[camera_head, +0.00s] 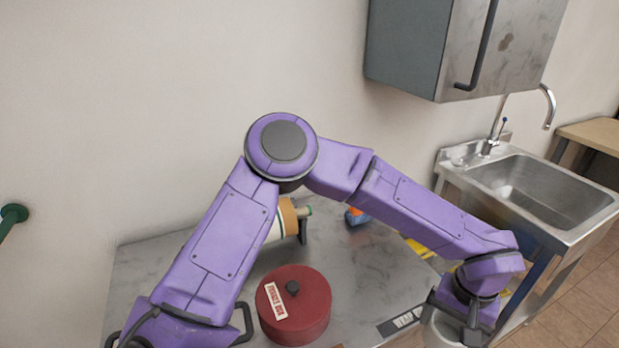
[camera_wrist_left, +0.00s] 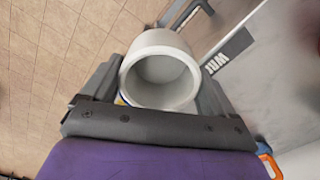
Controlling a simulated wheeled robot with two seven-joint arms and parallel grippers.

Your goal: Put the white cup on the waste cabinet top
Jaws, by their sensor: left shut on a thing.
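My left gripper (camera_head: 452,322) is shut on the white cup (camera_head: 438,332), at the lower right of the head view. The cup also shows in the left wrist view (camera_wrist_left: 160,70), between the two fingers with its round opening towards the camera. The grey metal cabinet top (camera_head: 350,270) lies left of the gripper. A partly readable label (camera_head: 405,321) is on its front edge, and it also shows in the wrist view (camera_wrist_left: 228,50). The cup appears beside this edge, with floor behind it. My right gripper is not in view.
A red lidded pot (camera_head: 305,318) stands at the cabinet's front. A white and orange bottle (camera_head: 285,222), a blue and orange item (camera_head: 355,216) and a yellow item (camera_head: 420,249) lie farther back, partly behind my arm. A sink (camera_head: 545,195) is at right, below a wall cabinet (camera_head: 440,50).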

